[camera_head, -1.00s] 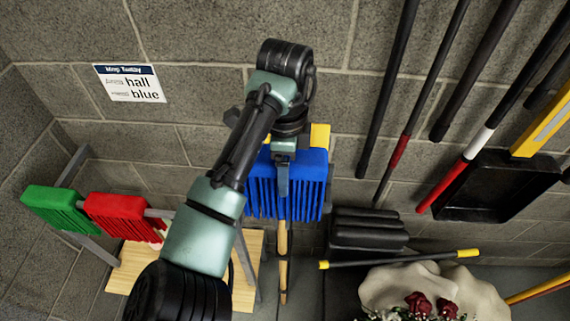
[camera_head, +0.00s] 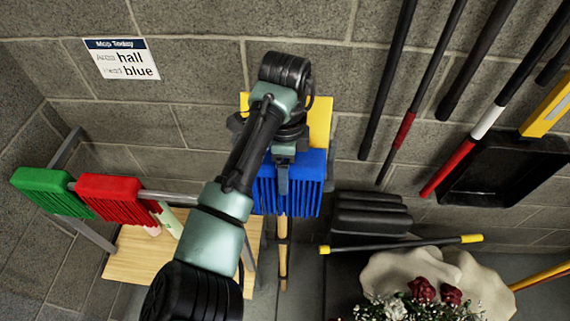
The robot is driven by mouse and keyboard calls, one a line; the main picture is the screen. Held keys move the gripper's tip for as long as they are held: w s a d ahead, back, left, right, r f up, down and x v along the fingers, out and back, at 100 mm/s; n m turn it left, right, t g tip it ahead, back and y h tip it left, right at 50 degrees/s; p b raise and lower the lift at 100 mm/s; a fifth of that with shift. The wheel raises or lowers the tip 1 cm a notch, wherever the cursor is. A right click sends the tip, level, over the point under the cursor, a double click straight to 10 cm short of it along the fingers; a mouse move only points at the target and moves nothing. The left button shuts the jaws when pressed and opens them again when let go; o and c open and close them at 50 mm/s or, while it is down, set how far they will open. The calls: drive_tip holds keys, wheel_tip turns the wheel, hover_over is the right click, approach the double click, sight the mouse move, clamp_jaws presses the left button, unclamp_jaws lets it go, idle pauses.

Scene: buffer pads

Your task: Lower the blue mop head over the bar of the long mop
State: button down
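The blue mop head (camera_head: 305,183) hangs upright below my gripper (camera_head: 283,180) in the head view, its strands pointing down. The gripper's narrow end overlaps the front of the head and appears shut on it; the finger gap is hard to see. A wooden handle (camera_head: 283,255), likely of the long mop, shows straight below the blue head. Its bar is not visible, so I cannot tell whether the head is around it or apart. A yellow panel (camera_head: 319,118) stands behind my wrist, partly covered by the arm and the head.
Red (camera_head: 110,198) and green (camera_head: 48,188) mop heads hang on a grey rail at left, above a wooden board (camera_head: 135,262). Black pads (camera_head: 370,215), a black-and-yellow rod (camera_head: 400,244) and a flower-topped sack (camera_head: 440,280) lie at right. A wall sign (camera_head: 121,58) reads hall, blue.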

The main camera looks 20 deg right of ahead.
drive_tip(key=shift+s+f+b, duration=0.1)
drive_tip(key=shift+f+b, duration=0.95)
drive_tip(key=shift+f, duration=1.25)
drive_tip(key=shift+a+f, duration=0.1)
drive_tip(key=shift+f, duration=0.15)
unclamp_jaws()
wheel_tip(320, 180, up, 13)
